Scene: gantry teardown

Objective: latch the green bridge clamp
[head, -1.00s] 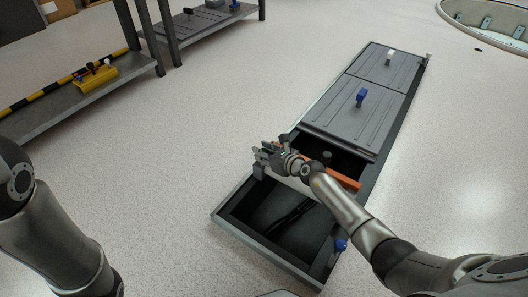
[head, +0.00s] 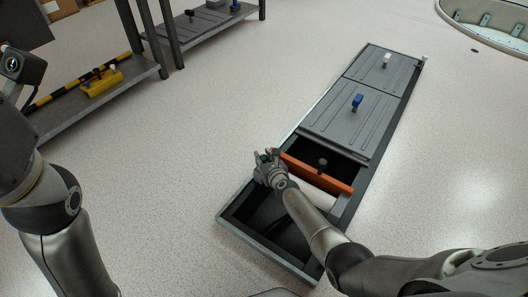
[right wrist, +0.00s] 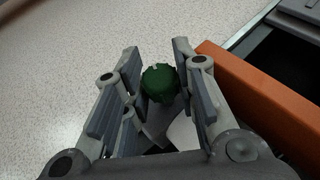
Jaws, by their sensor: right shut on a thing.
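The green clamp shows as a dark green rounded knob (right wrist: 160,83) in the right wrist view. My right gripper (head: 265,156) is shut on it, with a finger on each side. The knob's lower part and any latch are hidden by the fingers. In the head view the gripper is at the left end of an orange bar (head: 318,173) that spans the open part of a long dark floor trough (head: 232,224). The orange bar also shows beside the right finger in the right wrist view (right wrist: 262,96). My left gripper is out of view; only my left arm shows.
Grey cover panels with a blue handle (head: 357,101) and a white handle (head: 387,59) close the trough's far part. A black knob (head: 322,163) stands beside the orange bar. Shelving with a yellow block (head: 102,82) is at upper left. The speckled floor around is clear.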

